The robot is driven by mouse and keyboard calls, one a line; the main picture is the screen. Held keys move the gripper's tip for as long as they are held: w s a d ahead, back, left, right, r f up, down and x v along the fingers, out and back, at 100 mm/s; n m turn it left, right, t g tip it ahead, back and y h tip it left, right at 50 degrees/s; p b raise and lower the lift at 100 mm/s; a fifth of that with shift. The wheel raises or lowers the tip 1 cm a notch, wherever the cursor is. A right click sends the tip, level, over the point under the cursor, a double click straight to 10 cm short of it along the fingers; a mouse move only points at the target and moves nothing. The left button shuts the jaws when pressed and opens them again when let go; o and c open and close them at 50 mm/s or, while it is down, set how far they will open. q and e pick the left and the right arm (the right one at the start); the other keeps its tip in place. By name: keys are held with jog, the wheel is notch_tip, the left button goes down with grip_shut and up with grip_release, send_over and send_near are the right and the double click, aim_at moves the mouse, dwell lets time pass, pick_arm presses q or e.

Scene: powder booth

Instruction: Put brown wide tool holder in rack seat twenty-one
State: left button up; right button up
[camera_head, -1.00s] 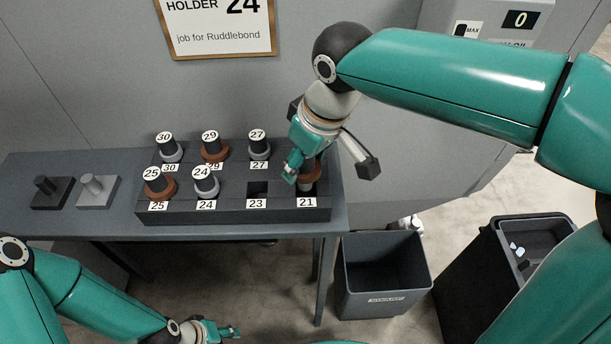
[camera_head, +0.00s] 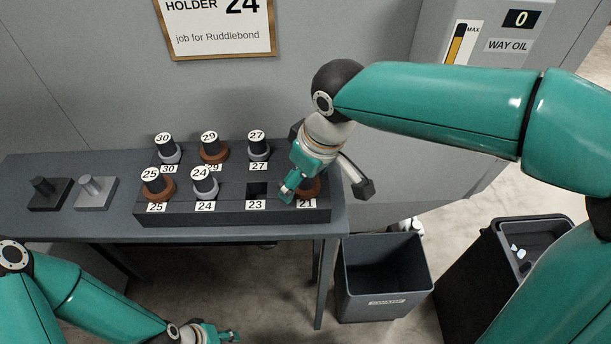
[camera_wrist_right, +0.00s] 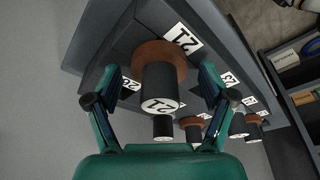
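The brown wide tool holder (camera_head: 311,187) has a brown collar and a dark body, with 21 on its end in the right wrist view (camera_wrist_right: 173,54). It sits at the seat labelled 21 (camera_head: 306,203), at the front right of the rack (camera_head: 232,218); its collar looks down at the rack top. My right gripper (camera_head: 299,187) is around the holder; in the right wrist view (camera_wrist_right: 161,80) its fingers are spread, with gaps on both sides. It partly hides the holder in the head view. My left gripper (camera_head: 228,335) is low at the bottom edge, away from the rack.
Holders 24 (camera_head: 205,183), 25 (camera_head: 155,184), 27 (camera_head: 258,147), 29 (camera_head: 212,148) and 30 (camera_head: 166,150) stand in the rack. Seat 23 (camera_head: 257,188) is empty. Dark (camera_head: 48,194) and light (camera_head: 95,193) square-based pieces lie left. A bin (camera_head: 385,300) stands below right.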

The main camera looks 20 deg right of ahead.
jog(key=shift+r, duration=0.15)
jog(key=p+v, duration=0.1)
jog(key=v, duration=1.1)
jog(key=shift+d, duration=0.1)
